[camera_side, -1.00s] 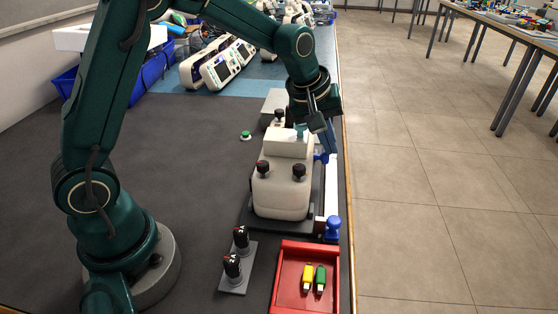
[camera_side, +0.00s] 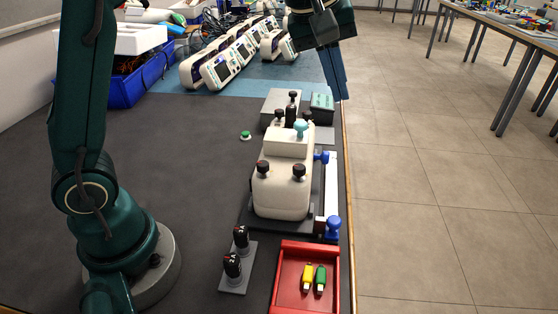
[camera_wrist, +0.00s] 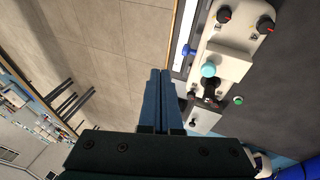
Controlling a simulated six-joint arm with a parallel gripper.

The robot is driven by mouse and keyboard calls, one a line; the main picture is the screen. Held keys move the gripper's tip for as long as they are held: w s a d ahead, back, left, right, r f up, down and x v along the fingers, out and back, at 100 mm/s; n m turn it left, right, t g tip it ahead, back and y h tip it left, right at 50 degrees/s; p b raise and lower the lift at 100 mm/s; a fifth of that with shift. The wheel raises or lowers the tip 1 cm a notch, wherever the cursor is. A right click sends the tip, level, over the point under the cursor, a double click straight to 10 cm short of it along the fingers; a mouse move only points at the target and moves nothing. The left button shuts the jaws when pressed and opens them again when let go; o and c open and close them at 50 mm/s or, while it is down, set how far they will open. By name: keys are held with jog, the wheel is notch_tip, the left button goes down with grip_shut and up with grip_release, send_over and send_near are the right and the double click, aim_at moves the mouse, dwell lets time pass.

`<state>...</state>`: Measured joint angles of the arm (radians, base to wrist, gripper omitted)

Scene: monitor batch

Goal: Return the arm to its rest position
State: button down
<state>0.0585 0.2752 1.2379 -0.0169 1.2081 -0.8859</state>
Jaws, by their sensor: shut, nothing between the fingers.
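My gripper (camera_side: 341,97) is raised high in the side view, above the far right end of the dark table. Its blue fingers are together and empty, and they point down. They also show side by side in the wrist view (camera_wrist: 160,75). The white device (camera_side: 281,190) stands upright on a dark base below and nearer than my gripper, apart from it. It has two black knobs on its front and a light-blue knob (camera_side: 300,130) on top. The light-blue knob also shows in the wrist view (camera_wrist: 208,70).
A red tray (camera_side: 280,272) with a yellow and a green stick lies at the near edge. Two black knobs on a grey plate (camera_side: 235,281) stand beside it. A blue bin (camera_side: 125,88) and several monitors (camera_side: 226,66) stand at the back. The table's left middle is clear.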

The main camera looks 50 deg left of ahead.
jog(key=s+a+r+m+t, duration=0.15)
jog(key=s+r, duration=0.25)
jog(key=s, duration=0.5)
jog(key=s+a+f+m, duration=0.1)
jog(key=s+f+m, duration=0.7)
jog(key=s+f, duration=0.3)
jog(key=shift+g+y, duration=0.3)
jog(key=shift+g, duration=0.05)
